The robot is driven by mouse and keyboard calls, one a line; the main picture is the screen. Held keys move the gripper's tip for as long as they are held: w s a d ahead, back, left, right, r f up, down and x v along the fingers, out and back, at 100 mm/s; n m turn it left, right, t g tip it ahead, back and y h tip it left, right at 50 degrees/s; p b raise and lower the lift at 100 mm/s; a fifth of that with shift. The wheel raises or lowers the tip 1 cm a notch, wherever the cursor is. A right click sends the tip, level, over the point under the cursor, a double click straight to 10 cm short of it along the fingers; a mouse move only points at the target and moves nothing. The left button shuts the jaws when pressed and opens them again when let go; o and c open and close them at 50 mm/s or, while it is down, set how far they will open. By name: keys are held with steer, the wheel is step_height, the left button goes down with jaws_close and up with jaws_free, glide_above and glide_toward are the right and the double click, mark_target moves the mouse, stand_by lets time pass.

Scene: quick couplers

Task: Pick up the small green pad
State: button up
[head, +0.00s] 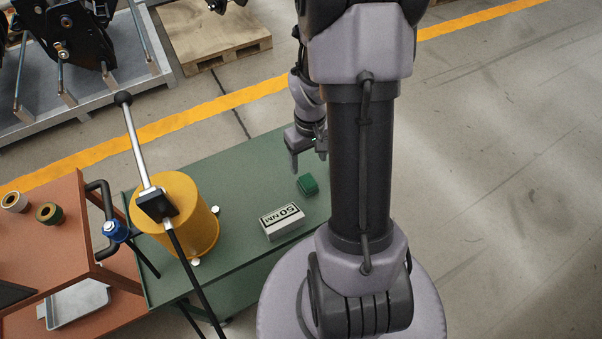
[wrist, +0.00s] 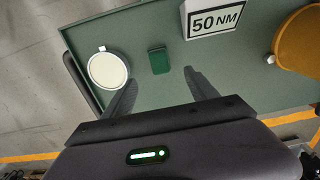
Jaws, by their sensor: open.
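The small green pad (head: 307,184) lies on the green table top (head: 240,185), right of the white block marked 50 NM. It also shows in the wrist view (wrist: 159,61), ahead of my fingertips and roughly between their lines. My gripper (head: 306,155) hangs above the table behind the pad in the head view. In the wrist view its two fingers (wrist: 158,77) are spread apart with nothing between them. The pad is apart from both fingers.
The 50 NM block (head: 283,222) stands near the pad, and a yellow cylinder (head: 180,215) with a lever stands farther left. In the wrist view a round cream-topped item (wrist: 108,71) sits close to the left finger. An orange-brown bench (head: 60,235) adjoins at left.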

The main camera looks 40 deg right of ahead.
mark_target(308, 180)
step_height(308, 180, down, 12)
steer(key=b, duration=0.4)
steer(key=shift+d+r+b, duration=0.1)
steer(key=shift+b, duration=0.25)
steer(key=shift+r, duration=0.15)
steer(key=shift+c, duration=0.2)
steer(key=c, duration=1.4)
